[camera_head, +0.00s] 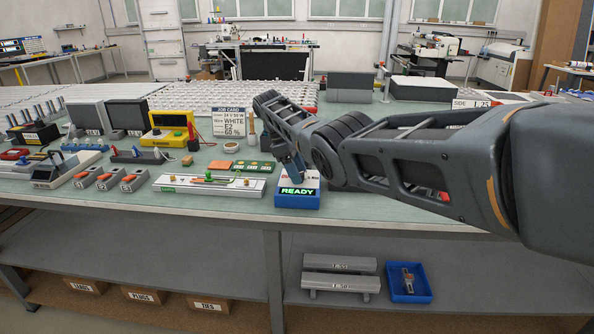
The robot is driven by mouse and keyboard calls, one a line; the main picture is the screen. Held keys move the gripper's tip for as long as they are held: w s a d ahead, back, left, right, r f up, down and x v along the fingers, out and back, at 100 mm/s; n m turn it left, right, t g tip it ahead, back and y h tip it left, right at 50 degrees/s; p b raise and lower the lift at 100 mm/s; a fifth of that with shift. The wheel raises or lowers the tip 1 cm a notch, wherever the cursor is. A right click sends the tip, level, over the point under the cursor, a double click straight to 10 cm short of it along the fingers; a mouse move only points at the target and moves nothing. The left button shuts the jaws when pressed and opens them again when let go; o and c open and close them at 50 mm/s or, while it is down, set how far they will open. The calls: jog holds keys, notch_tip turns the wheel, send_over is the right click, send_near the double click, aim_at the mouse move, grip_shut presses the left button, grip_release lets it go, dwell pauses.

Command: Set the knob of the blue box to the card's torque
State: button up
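The blue box (297,201) stands at the front edge of the bench, with a lit green READY display on its front. My arm reaches in from the right, and my gripper (296,172) points down over the top of the box. The gripper covers much of the box's top, so I cannot make out the knob or its setting. I cannot tell whether the fingers touch anything or are open. The white job card (229,122) stands upright behind the box to the left. It seems to read 24 V 60 W, WHITE, E2 and 60 %.
A pale board (208,186) with coloured parts lies left of the box. Behind it are a green circuit board (252,167) and a yellow device (170,128). Several grey units with orange tops (108,179) sit further left. Bare bench top shows right of the box, under my arm.

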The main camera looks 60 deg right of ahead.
jog(key=b+v, duration=0.1)
jog(key=v, duration=0.6)
jog(key=shift+r, duration=0.35)
jog(key=shift+w, duration=0.1)
dwell(0.4)
